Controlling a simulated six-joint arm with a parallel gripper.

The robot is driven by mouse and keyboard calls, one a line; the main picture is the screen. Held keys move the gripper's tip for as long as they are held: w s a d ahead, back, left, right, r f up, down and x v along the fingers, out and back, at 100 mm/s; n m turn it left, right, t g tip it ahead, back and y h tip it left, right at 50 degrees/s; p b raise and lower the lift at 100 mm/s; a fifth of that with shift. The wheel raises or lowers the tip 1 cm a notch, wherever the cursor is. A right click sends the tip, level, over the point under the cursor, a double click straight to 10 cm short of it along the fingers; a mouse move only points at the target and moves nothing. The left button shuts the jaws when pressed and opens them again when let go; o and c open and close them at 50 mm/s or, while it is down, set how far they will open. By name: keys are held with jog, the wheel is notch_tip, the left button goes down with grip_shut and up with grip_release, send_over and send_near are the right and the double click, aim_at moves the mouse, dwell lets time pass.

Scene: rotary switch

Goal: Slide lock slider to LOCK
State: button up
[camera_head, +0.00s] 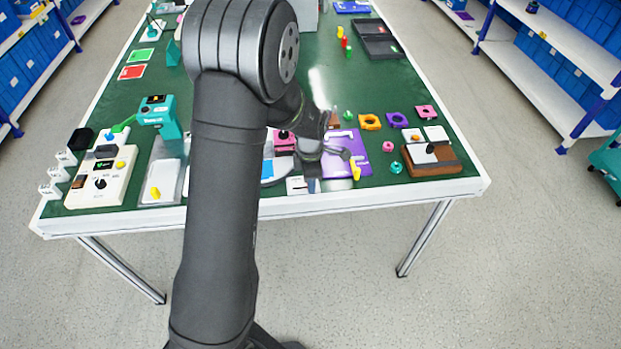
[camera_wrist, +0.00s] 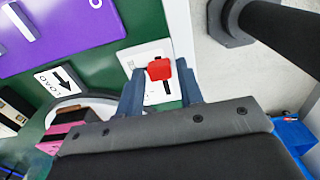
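The lock slider is a red knob (camera_wrist: 159,69) on a white plate with a black slot, seen in the wrist view. The slot shows on the near side of the knob. The white plate (camera_head: 297,186) also shows at the table's front edge in the head view, but its knob cannot be made out there. My gripper (camera_wrist: 160,68) is open, with its blue-grey fingertips on either side of the red knob. I cannot tell whether either finger touches it. Plate markings are too small to read.
A purple panel (camera_wrist: 60,32) and a LOAD arrow label (camera_wrist: 62,79) lie left of the plate in the wrist view. A pink block (camera_wrist: 78,128) is close to my gripper. The table's white edge (camera_head: 400,192) is just in front. Other small fixtures crowd both sides.

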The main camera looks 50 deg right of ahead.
aim_at(295, 189)
grip_shut()
jog(key=shift+w+a, duration=1.55)
jog(key=shift+w, duration=0.05)
jog(key=shift+o, duration=1.7)
grip_release()
notch_tip(295, 189, up, 18)
jog(key=shift+f, duration=0.25)
jog(key=shift+f, duration=0.1)
notch_tip(295, 189, down, 17)
jog(key=shift+f, duration=0.15)
